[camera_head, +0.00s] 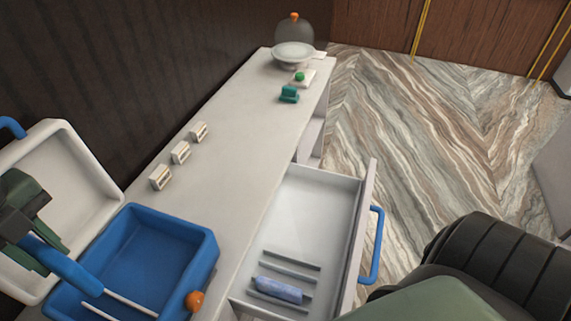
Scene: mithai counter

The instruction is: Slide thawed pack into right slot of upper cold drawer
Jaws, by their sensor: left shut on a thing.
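The upper cold drawer (318,210) is pulled out, white inside with a blue handle (376,245). Grey dividers (291,260) run across its near part. A paler blue pack (278,290) lies among these dividers. My right gripper is not in view.
The blue box (205,250) has a white lid (75,185) standing open, thin rods inside and an orange knob (195,300). Small cream blocks (180,152), a teal object (289,94) and a glass-domed dish (293,53) stand along the counter (225,150). The floor beyond the drawer is clear.

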